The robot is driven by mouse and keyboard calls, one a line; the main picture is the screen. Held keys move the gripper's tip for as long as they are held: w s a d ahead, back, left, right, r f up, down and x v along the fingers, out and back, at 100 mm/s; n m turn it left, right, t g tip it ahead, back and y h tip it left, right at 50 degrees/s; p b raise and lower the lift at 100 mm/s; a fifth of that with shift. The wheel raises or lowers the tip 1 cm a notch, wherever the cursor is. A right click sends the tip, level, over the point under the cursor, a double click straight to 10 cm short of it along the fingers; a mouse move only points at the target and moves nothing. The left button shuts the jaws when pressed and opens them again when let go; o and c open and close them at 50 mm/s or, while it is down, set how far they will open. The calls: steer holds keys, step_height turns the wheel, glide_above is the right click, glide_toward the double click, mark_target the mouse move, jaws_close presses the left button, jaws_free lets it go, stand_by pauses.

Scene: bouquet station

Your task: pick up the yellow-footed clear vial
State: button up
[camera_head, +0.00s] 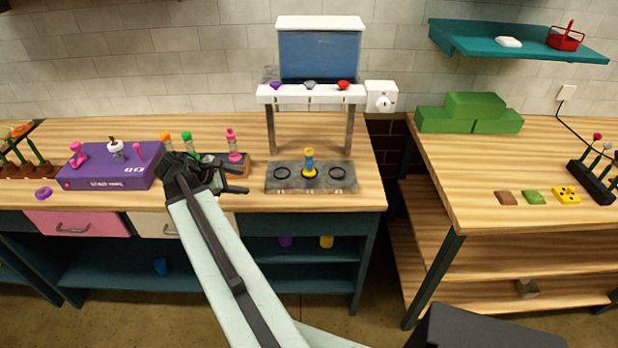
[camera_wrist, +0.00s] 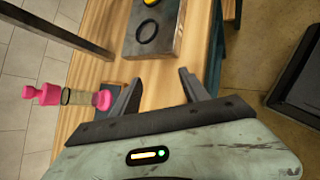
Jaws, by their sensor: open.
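A vial with a yellow foot (camera_head: 309,171) stands upright on the middle of a dark grey plate on the left bench; its body looks blue and its top yellow. In the wrist view only its yellow foot (camera_wrist: 150,2) shows at the top edge. My gripper (camera_head: 197,172) is over the bench's front, left of the plate, at a small dark rack. In the wrist view my gripper (camera_wrist: 160,88) is open with nothing between its fingers. A pink-footed, pink-capped clear vial (camera_wrist: 75,96) stands beside the left finger.
The rack holds the pink vial (camera_head: 233,146); green-capped (camera_head: 187,141) and orange-capped (camera_head: 166,141) vials stand behind my gripper, their feet hidden. The grey plate (camera_head: 345,176) has empty rings on both sides. A white-topped stand (camera_head: 315,96) rises behind it. A purple box (camera_head: 110,168) is at left.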

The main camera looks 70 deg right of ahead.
mark_target(306, 157)
steer(key=s+d+r+n+g, duration=0.1)
steer(key=s+d, duration=0.3)
steer(key=s, duration=0.1)
steer(key=s+d+r+n+g+h+b, duration=0.1)
steer(key=s+d+g, duration=0.1)
steer(key=s+d, duration=0.2)
steer(key=s+d+r+n+g+h, duration=0.1)
steer(key=s+d+r, duration=0.1)
steer(key=s+d, duration=0.3)
steer(key=shift+s+b, duration=0.3)
steer(key=shift+s, duration=0.05)
steer(key=shift+b+x, duration=0.45)
steer(key=shift+x, duration=0.4)
steer(key=b+x, duration=0.2)
steer(key=x, duration=0.4)
steer(key=shift+w+d, duration=0.15)
steer(key=shift+r, duration=0.1)
jaws_close()
